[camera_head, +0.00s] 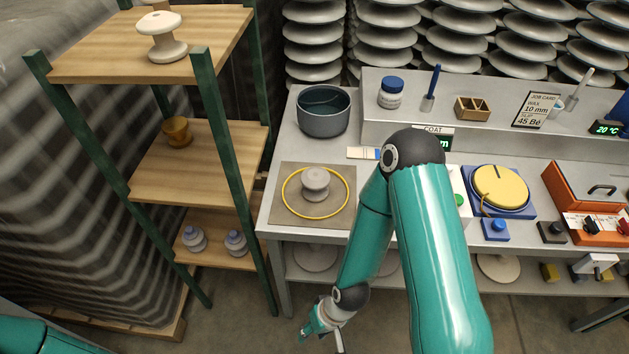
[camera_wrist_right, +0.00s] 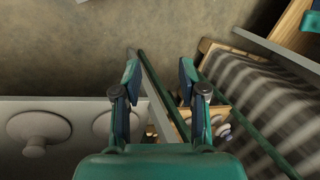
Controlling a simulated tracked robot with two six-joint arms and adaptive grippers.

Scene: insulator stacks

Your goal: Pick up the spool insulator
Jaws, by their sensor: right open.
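A pale, spool-shaped insulator (camera_head: 162,38) stands upright on the top board of the wooden shelf at the upper left. A second, grey-white insulator (camera_head: 316,182) stands inside a yellow ring (camera_head: 287,199) on a brown mat (camera_head: 346,218) on the bench. My right gripper (camera_head: 318,328) hangs low in front of the bench, below its top and well apart from both pieces. In the right wrist view my right gripper (camera_wrist_right: 158,75) is open, with nothing between its fingers. My left gripper is out of view; only a teal arm part shows at lower left.
The shelf has green posts (camera_head: 232,150); an amber cup (camera_head: 177,131) is on its middle board and small insulators (camera_head: 194,239) on its lowest. A dark pot (camera_head: 324,111) stands behind the mat. Yellow-topped and orange devices (camera_head: 500,187) fill the bench's right side.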

